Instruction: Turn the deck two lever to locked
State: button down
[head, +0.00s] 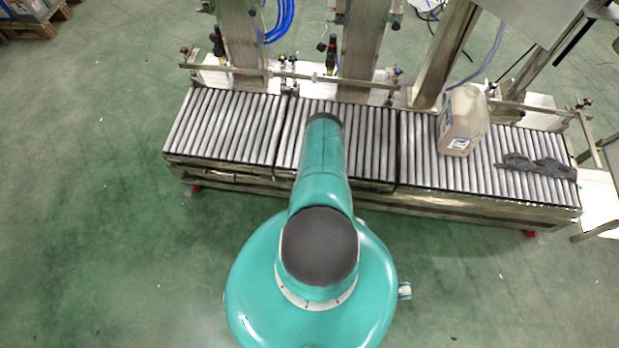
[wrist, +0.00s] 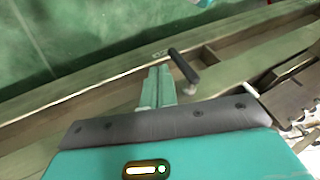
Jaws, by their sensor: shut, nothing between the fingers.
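In the wrist view, a short dark lever handle (wrist: 183,66) slants from upper left to lower right above a frame rail. Its lower end meets a small grey pivot. I cannot tell which deck it belongs to, and no locked marking is readable. My gripper (wrist: 158,72) is shut and empty, its pale green fingers together just left of the handle. A narrow gap shows between them in the picture; the depth between them is unclear. In the head view my own arm covers the gripper and the lever does not show.
The roller conveyor (head: 225,125) runs across the head view in several sections. Metal posts (head: 357,45) rise behind. The green floor (head: 90,200) is clear at left.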

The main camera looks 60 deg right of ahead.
jog(key=v, duration=1.1)
